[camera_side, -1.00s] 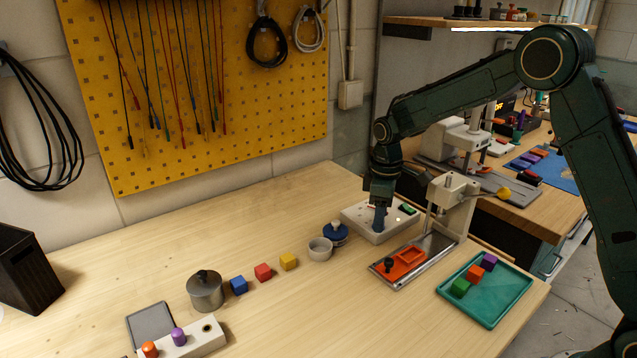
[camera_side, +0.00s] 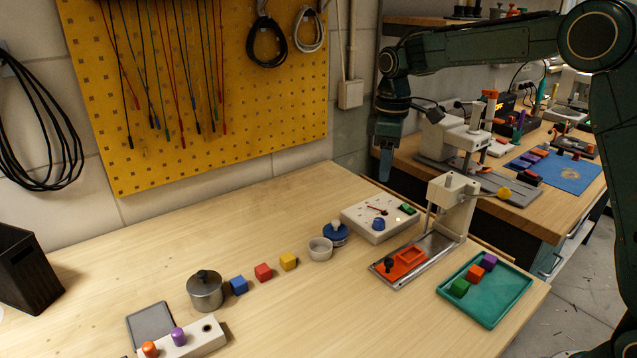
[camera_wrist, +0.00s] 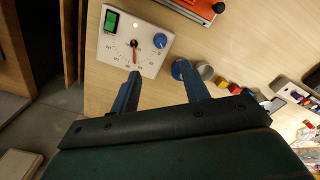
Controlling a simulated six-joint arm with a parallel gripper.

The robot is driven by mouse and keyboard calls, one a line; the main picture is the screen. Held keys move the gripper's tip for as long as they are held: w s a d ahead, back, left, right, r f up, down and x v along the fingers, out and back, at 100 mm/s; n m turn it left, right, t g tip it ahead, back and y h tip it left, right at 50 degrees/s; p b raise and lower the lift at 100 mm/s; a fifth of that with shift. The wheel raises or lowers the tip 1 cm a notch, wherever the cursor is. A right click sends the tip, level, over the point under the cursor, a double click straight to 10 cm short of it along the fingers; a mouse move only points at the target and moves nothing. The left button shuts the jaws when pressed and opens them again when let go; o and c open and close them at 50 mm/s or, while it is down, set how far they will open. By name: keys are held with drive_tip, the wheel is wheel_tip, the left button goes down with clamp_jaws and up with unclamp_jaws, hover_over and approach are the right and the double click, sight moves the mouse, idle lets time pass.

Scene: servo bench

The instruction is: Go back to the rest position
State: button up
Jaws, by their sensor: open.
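My gripper (camera_side: 386,165) hangs pointing down in the air above the back right of the bench, clear of everything. In the wrist view its two blue fingers (camera_wrist: 160,88) are spread apart with nothing between them.
A small press (camera_side: 450,195) with an orange fixture (camera_side: 400,264) and a teal tray (camera_side: 505,303) of coloured cubes stand right of the box. A blue-lidded item (camera_side: 336,236), white ring, loose cubes and a metal pot (camera_side: 205,290) line the bench. The bench's left middle is clear.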

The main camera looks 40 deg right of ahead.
drive_tip(key=shift+r, duration=0.25)
drive_tip(key=s+a+r+m+t, duration=0.15)
drive_tip(key=s+r, duration=0.25)
drive_tip(key=s, duration=0.4)
drive_tip(key=s+r+m+t, duration=0.15)
drive_tip(key=s+r, duration=0.25)
drive_tip(key=s, duration=0.4)
drive_tip(key=s+a+f+m+t, duration=0.1)
drive_tip(key=s+f+m, duration=0.3)
drive_tip(key=s, duration=1.1)
drive_tip(key=shift+s+a+t, duration=0.15)
drive_tip(key=shift+a+t, duration=0.05)
drive_tip(key=shift+t, duration=0.6)
drive_tip(key=shift+o, duration=0.2)
